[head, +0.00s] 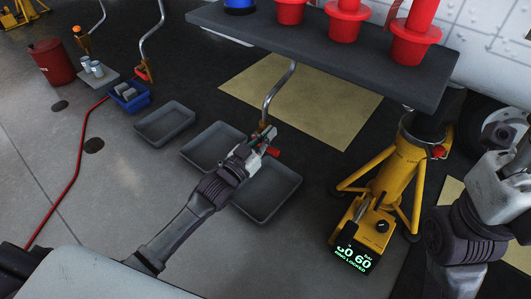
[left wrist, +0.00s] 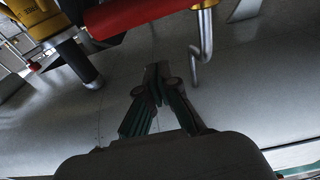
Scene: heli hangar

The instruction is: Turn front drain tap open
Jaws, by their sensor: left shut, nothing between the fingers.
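In the head view a bent metal drain pipe (head: 275,92) comes down from under the dark shelf to a brass tap, largely hidden behind my left gripper (head: 267,133). A short red handle (head: 272,151) shows just beside the fingers. In the left wrist view the fingers (left wrist: 157,72) are shut together with nothing between them, and a large red bar (left wrist: 150,14) crosses the top of the picture, apart from the fingertips. I cannot tell whether the gripper touches the tap. My right arm shows at the right edge, with its fingers out of frame.
Grey trays (head: 268,205) lie on the floor below the tap. A yellow jack (head: 398,170) with a lit display stands to the right. The dark shelf (head: 330,60) overhead holds red and blue parts. Further pipes, a blue bin (head: 130,98) and a red bucket (head: 52,62) are at left.

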